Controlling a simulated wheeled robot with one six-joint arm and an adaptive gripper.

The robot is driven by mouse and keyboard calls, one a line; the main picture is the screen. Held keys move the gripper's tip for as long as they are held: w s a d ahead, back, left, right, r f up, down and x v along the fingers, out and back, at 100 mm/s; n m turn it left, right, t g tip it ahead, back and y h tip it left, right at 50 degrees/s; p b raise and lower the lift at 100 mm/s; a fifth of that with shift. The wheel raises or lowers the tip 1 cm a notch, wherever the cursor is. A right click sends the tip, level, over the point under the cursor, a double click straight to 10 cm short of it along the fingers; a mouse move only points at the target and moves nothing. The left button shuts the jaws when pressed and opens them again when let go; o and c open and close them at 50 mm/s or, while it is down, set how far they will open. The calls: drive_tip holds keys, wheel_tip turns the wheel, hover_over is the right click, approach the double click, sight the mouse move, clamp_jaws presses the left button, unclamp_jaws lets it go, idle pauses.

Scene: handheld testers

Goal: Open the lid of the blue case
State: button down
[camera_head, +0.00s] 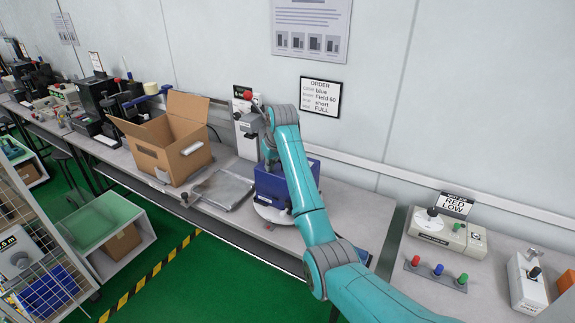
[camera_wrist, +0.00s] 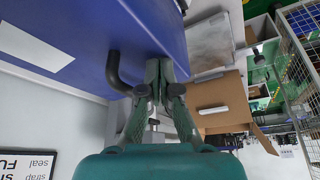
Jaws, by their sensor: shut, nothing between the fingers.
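The blue case (camera_head: 270,187) stands on a round white turntable (camera_head: 268,214) on the bench, partly hidden behind my arm in the head view. In the wrist view, the blue case (camera_wrist: 95,30) fills the upper left, with a white label (camera_wrist: 35,47) on its face. A dark curved handle (camera_wrist: 114,72) sticks out from the case, just left of my fingers. My gripper (camera_wrist: 160,66) is shut and empty, its fingertips close to the case's edge. I cannot tell whether they touch it. The lid looks closed, but its seam is not clear.
An open cardboard box (camera_head: 170,150) and a flat grey metal plate (camera_head: 222,189) are left of the case. A white device with a red knob (camera_head: 246,125) stands behind. An order sign (camera_head: 321,96) hangs on the wall. Coloured knobs (camera_head: 437,270) are on the right bench.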

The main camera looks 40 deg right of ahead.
drive_tip(key=shift+w+d, duration=0.25)
drive_tip(key=shift+d, duration=0.5)
idle(0.3)
drive_tip(key=shift+s+a+r, duration=0.1)
drive_tip(key=shift+a+r, duration=0.2)
drive_tip(key=shift+r, duration=0.85)
drive_tip(key=shift+s+a+r, duration=0.15)
drive_tip(key=shift+a+r, duration=0.2)
drive_tip(key=shift+r, duration=0.85)
drive_tip(key=shift+s+a+r, duration=0.1)
drive_tip(key=shift+a+r, duration=0.2)
drive_tip(key=shift+r, duration=0.85)
